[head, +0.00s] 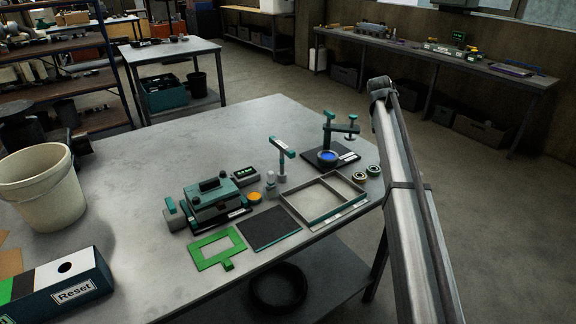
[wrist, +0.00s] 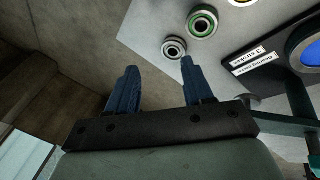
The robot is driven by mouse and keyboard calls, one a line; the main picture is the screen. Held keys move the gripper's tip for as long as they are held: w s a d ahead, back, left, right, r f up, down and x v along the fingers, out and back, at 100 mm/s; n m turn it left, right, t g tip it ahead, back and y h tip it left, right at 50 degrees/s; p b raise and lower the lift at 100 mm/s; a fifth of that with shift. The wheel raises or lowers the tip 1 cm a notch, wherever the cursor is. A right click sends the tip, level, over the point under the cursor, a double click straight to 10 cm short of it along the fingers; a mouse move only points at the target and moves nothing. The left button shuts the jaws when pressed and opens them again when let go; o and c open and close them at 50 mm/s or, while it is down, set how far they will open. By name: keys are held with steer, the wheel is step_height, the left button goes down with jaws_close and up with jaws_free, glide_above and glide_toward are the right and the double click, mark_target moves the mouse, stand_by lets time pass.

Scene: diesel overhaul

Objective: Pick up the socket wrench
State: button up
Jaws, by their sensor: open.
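No thing is plainly marked as a socket wrench. An upright teal T-handled tool (head: 282,155) with a pale label on its crossbar stands mid-table in the head view; I cannot tell whether it is the wrench. It is not identifiable in the wrist view. My gripper (wrist: 158,68) shows in the wrist view with two blue fingers apart and nothing between them. It is near the table edge, beside a small silver ring (wrist: 174,48) and a green-rimmed ring (wrist: 202,22). In the head view my arm rises at the right and its gripper is not visible.
A black base plate (wrist: 240,48) with labels, a blue disc and a teal stand (head: 328,135) is close to my gripper. A shallow divided tray (head: 345,213), a teal machine (head: 212,203), a green frame (head: 205,262) and a white bucket (head: 40,190) occupy the table. Its back is clear.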

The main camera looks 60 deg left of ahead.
steer(key=s+a+r+n+g+y, duration=0.1)
steer(key=s+a+r+n, duration=0.15)
steer(key=s+a, duration=0.45)
steer(key=s+a+r+n+g, duration=0.15)
steer(key=s+a+r, duration=0.3)
steer(key=s, duration=0.55)
step_height(320, 180, up, 4)
steer(key=n+g, duration=0.2)
steer(key=n, duration=0.3)
glide_above(282, 144)
step_height(282, 144, down, 8)
steer(key=shift+w+f, duration=0.1)
steer(key=shift+f, duration=2.8)
jaws_close()
